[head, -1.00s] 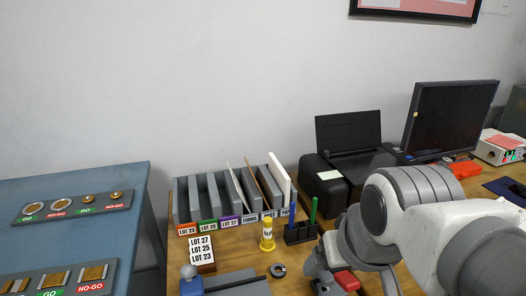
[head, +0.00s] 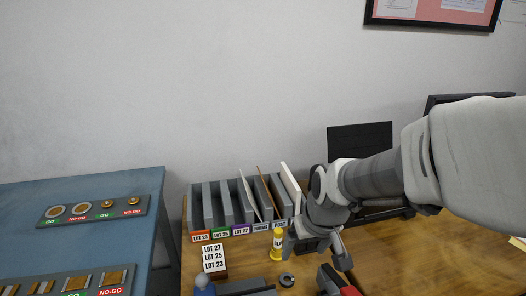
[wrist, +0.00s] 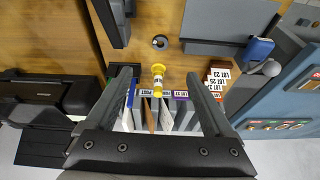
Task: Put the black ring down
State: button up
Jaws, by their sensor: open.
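The black ring (head: 287,280) lies flat on the wooden table, just in front of the yellow glue stick. It also shows in the wrist view (wrist: 160,42), beyond the fingertips and apart from them. My gripper (head: 318,254) is open and empty, above the table to the right of the ring and glue stick. In the wrist view its two fingers (wrist: 161,76) are spread wide, with the glue stick seen between them.
The yellow glue stick (head: 277,245) stands upright near the ring. A lot-label block (head: 214,260) is to its left, and a file rack (head: 205,208) stands behind. A red-handled tool (head: 338,280) lies right of the ring. A blue bench (head: 85,192) with gauge boards is at the left.

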jog(key=w+f, duration=0.2)
jog(key=b, duration=0.4)
send_near(286, 281)
jog(key=shift+w+f, duration=0.4)
jog(key=shift+f, duration=0.15)
jog(key=b+x, duration=0.2)
jog(key=x, duration=0.3)
jog(key=shift+s+f+b, duration=0.15)
jog(key=shift+b, duration=0.25)
grip_shut()
jog(key=d+r+m+h+p, duration=0.1)
jog(key=d+r+p, duration=0.4)
jog(key=r+p, duration=0.9)
jog(key=shift+s+m+p, duration=0.4)
jog(key=shift+m+p, duration=0.1)
jog(key=shift+p, duration=0.65)
